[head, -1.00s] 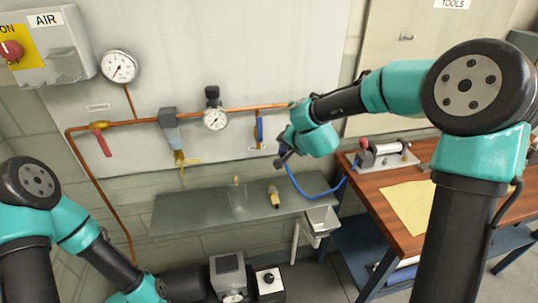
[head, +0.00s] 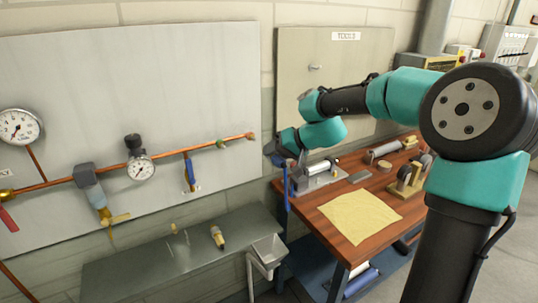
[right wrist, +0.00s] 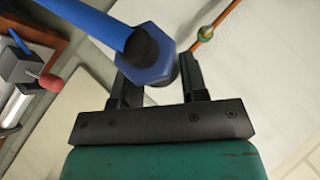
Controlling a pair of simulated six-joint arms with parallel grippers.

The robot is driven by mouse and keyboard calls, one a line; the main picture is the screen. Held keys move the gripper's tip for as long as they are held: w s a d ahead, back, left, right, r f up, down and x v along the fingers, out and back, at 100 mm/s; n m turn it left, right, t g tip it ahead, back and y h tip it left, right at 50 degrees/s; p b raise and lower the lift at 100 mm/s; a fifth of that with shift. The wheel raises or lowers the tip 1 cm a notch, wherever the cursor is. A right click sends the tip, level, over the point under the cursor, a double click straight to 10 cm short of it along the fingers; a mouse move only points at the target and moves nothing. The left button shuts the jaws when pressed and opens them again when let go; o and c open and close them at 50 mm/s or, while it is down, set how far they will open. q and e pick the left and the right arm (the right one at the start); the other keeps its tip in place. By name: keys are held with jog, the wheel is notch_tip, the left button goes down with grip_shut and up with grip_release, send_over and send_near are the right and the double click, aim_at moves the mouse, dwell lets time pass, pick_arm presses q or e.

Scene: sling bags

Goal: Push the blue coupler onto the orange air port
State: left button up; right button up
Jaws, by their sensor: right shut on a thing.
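My right gripper (head: 279,157) is shut on the blue coupler (right wrist: 149,62), a hex-shaped piece with a blue hose (right wrist: 95,22) running from its black collar. In the head view the hose (head: 287,190) hangs down from the gripper. The orange air port (head: 250,136) is the right end of the copper pipe on the wall panel. In the head view the gripper is just right of and below the port, and the two look apart. In the right wrist view the port's tip (right wrist: 191,47) shows beyond the coupler, near a finger. My left gripper is out of view.
A steel shelf (head: 150,265) is below. A wooden bench (head: 310,240) with a yellow cloth (head: 359,215) and a clamp fixture (head: 318,177) stands at right.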

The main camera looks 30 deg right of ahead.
jog(key=shift+w, duration=0.1)
jog(key=shift+w+d, duration=0.1)
jog(key=shift+w, duration=2.7)
jog(key=shift+w, duration=1.55)
jog(key=o, duration=1.1)
jog(key=shift+d, duration=0.1)
jog(key=v, duration=1.7)
jog(key=shift+s, duration=0.2)
